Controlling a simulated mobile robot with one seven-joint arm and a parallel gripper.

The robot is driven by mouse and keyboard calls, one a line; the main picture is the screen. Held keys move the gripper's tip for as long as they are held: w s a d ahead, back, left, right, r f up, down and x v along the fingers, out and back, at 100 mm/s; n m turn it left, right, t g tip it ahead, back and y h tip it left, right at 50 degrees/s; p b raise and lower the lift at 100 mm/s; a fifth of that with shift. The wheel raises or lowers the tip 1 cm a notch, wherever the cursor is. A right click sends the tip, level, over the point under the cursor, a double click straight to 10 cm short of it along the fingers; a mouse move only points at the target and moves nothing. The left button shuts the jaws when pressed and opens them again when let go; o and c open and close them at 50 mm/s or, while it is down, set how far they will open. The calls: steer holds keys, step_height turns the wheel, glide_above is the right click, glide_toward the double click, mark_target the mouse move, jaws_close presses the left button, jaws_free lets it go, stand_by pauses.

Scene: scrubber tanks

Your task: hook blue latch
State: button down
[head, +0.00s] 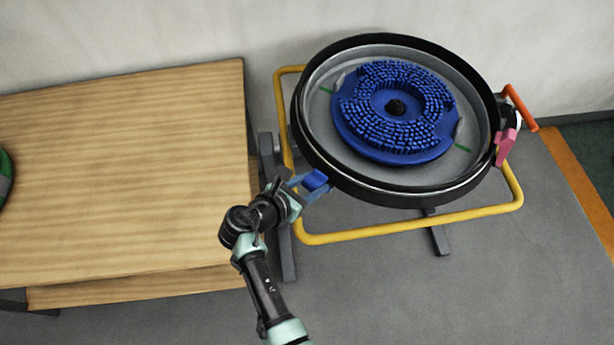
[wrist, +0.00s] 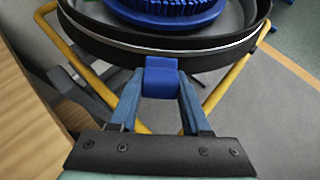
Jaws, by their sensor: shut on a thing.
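The blue latch (head: 315,180) is a small block at the front left of the black tank rim (head: 350,189). It also shows in the wrist view (wrist: 161,78), between my fingertips and against the outside of the rim. My gripper (head: 304,187) is shut on the blue latch, with a blue finger on each side of it in the wrist view (wrist: 160,92). Whether the latch is hooked on the rim cannot be told. The round tank holds a blue brush disc (head: 360,135) with a dark hub.
A yellow tube frame (head: 400,226) surrounds the tank, close to my gripper. A wooden table (head: 120,160) stands at the left. A pink latch (head: 506,147) and an orange handle (head: 520,107) are at the tank's right side. Grey floor (head: 400,300) is open in front.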

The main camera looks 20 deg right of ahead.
mark_target(318, 178)
steer(key=d+r+p, duration=0.1)
steer(key=d+r+y+p, duration=0.1)
steer(key=p, duration=0.1)
steer(key=shift+w+r+g, duration=0.1)
steer(key=shift+w+g, duration=0.2)
steer(key=shift+w, duration=0.1)
steer(key=y+p, duration=0.1)
steer(key=d+p, duration=0.1)
steer(key=shift+w+d+r+g+y+p, duration=0.1)
steer(key=shift+w+r+g+y+p, duration=0.05)
steer(key=shift+w+g+y+p, duration=0.2)
steer(key=shift+w+d+f+g+y+p, duration=0.15)
steer(key=shift+w+d+g+y+p, duration=0.1)
steer(key=shift+d+y, duration=0.2)
steer(key=shift+w+d+f+g+y+p, duration=0.15)
steer(key=shift+d+y+p, duration=0.1)
steer(key=shift+d+y, duration=0.25)
steer(key=shift+w+d+f+g+y+p, duration=0.2)
steer(key=shift+d+y+p, duration=0.1)
steer(key=shift+d, duration=0.3)
steer(key=shift+c, duration=1.8)
jaws_free()
steer(key=shift+f, duration=0.1)
steer(key=shift+a, duration=0.15)
